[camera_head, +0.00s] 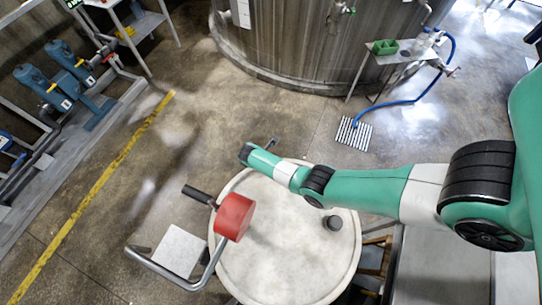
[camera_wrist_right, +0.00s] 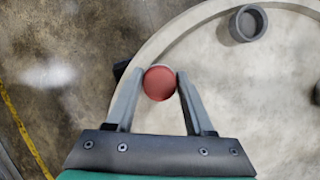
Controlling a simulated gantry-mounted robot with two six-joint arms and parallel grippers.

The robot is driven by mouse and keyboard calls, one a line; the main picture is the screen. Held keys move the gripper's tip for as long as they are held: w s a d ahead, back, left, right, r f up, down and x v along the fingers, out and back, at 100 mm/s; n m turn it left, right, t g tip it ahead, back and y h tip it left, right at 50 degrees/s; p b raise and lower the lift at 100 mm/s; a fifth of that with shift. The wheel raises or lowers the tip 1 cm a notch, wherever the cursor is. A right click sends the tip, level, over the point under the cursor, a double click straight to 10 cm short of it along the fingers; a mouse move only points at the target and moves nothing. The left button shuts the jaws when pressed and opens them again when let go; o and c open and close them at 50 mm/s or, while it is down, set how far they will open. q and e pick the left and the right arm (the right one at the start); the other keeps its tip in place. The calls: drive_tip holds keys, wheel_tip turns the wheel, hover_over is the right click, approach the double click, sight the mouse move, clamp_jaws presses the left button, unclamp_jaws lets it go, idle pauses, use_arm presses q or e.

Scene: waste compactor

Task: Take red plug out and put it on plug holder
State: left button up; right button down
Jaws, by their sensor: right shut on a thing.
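The red plug shows as a round red face (camera_wrist_right: 160,83) between the two grey fingers of my right gripper (camera_wrist_right: 160,80) in the right wrist view. The gripper is shut on it, over the round pale top (camera_wrist_right: 262,85) near its rim. I cannot tell whether the plug is lifted or seated. A grey round cup (camera_wrist_right: 248,23), which looks like the plug holder, stands near the rim ahead; it also shows in the head view (camera_head: 333,222). My left gripper is not in view.
In the head view a red cylinder with a black handle (camera_head: 234,217) stands over the left of the round top (camera_head: 290,270), beside a bent metal tube (camera_head: 170,270). A big tank (camera_head: 310,45) stands behind.

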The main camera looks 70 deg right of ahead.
drive_tip(key=shift+r+n+t+p, duration=0.2)
drive_tip(key=shift+n+t+p, duration=0.1)
drive_tip(key=shift+n+p, duration=0.6)
drive_tip(key=n+t+p, duration=0.1)
drive_tip(key=n, duration=0.1)
drive_tip(key=shift+n+h+p, duration=0.3)
drive_tip(key=shift+p, duration=0.1)
drive_tip(key=shift+f+n, duration=0.2)
drive_tip(key=shift+n, duration=0.3)
drive_tip(key=shift+r+n+t+p, duration=0.1)
drive_tip(key=shift+n+t+p, duration=0.25)
drive_tip(key=shift+n+t, duration=0.05)
drive_tip(key=shift+s+n+t, duration=0.1)
drive_tip(key=shift+n+t, duration=0.2)
drive_tip(key=shift+n, duration=0.4)
drive_tip(key=n+t, duration=0.1)
drive_tip(key=n, duration=0.1)
drive_tip(key=shift+n, duration=0.4)
